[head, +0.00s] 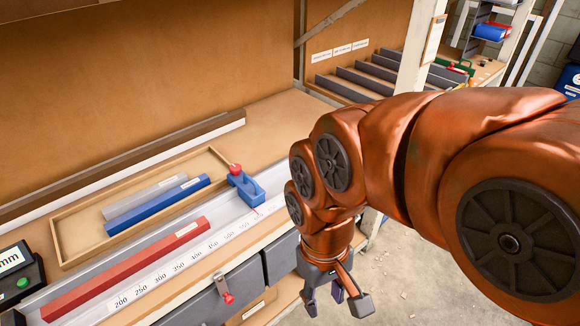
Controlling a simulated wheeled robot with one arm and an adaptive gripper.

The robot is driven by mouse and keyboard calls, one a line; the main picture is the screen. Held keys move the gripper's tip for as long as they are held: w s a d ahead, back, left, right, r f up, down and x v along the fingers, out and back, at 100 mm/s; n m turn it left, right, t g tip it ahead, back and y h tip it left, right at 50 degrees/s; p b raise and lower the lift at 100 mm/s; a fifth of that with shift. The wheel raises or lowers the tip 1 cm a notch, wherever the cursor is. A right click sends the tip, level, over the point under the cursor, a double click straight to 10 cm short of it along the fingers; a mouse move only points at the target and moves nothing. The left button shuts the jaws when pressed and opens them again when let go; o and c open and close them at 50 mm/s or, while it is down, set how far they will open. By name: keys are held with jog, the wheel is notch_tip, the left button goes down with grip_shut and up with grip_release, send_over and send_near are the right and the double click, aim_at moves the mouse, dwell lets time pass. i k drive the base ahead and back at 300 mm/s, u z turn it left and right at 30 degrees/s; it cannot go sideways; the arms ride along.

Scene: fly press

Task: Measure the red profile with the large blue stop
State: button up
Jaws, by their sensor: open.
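The red profile (130,268) lies lengthwise in the measuring channel, behind the printed scale (180,266) with marks such as 200 to 500. The large blue stop (246,189) with a red knob sits on the channel to the right of the profile, with a gap between them. A red pointer shows at its front edge. My gripper (325,304) hangs at the lower middle, fingers spread and empty, in front of the bench and apart from both the stop and the profile.
A wooden tray (66,239) behind the channel holds a grey profile (144,198) and a blue profile (158,205). A display box (18,274) stands at the left edge. Drawers (222,302) with a red-tipped handle lie below the bench edge. Shelving stands behind right.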

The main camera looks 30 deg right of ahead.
aim_at(249, 190)
jog(key=u, duration=0.6)
jog(key=k, duration=0.55)
jog(key=u, duration=0.8)
jog(key=i, duration=1.15)
jog(key=z, duration=0.85)
